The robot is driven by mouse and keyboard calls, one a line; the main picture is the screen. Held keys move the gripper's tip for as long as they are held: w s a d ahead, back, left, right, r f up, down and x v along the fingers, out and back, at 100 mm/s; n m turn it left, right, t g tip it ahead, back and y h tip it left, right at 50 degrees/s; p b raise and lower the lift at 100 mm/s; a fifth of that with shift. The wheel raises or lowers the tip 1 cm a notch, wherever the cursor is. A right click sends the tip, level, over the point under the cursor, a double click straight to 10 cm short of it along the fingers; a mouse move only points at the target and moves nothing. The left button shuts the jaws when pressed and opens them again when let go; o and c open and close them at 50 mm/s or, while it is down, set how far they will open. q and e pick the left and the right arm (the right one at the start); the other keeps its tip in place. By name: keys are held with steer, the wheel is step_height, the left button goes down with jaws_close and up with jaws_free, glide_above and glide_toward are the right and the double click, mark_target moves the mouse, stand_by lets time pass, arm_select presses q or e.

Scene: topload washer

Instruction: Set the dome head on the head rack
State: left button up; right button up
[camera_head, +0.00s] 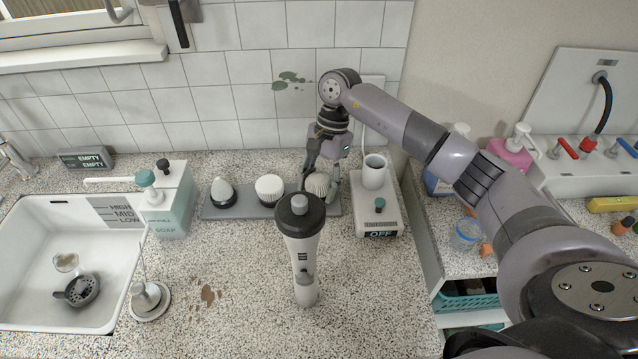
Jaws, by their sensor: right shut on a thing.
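The head rack (240,213) is a grey strip along the back of the counter. A pointed white head with a dark base (222,190) stands at its left, and a ribbed round white head (269,188) stands in its middle. My right gripper (320,180) points down over the rack's right end, shut on a rounded, ribbed pale head, which I take as the dome head (318,184). Its lower part is partly hidden by the upright handle in front, so I cannot tell whether it touches the rack. My left gripper is not in view.
A white handle with a black top (302,250) stands upright in front of the rack. A white device (378,215) marked OFF, bearing a cup (375,172), stands close at right. A soap dispenser (168,205) and sink (60,220) are at left. Brown stains mark the counter.

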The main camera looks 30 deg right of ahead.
steer(key=shift+f+b, duration=0.4)
steer(key=shift+f, duration=0.05)
steer(key=o, duration=1.5)
steer(key=shift+o, duration=0.2)
steer(key=v, duration=1.2)
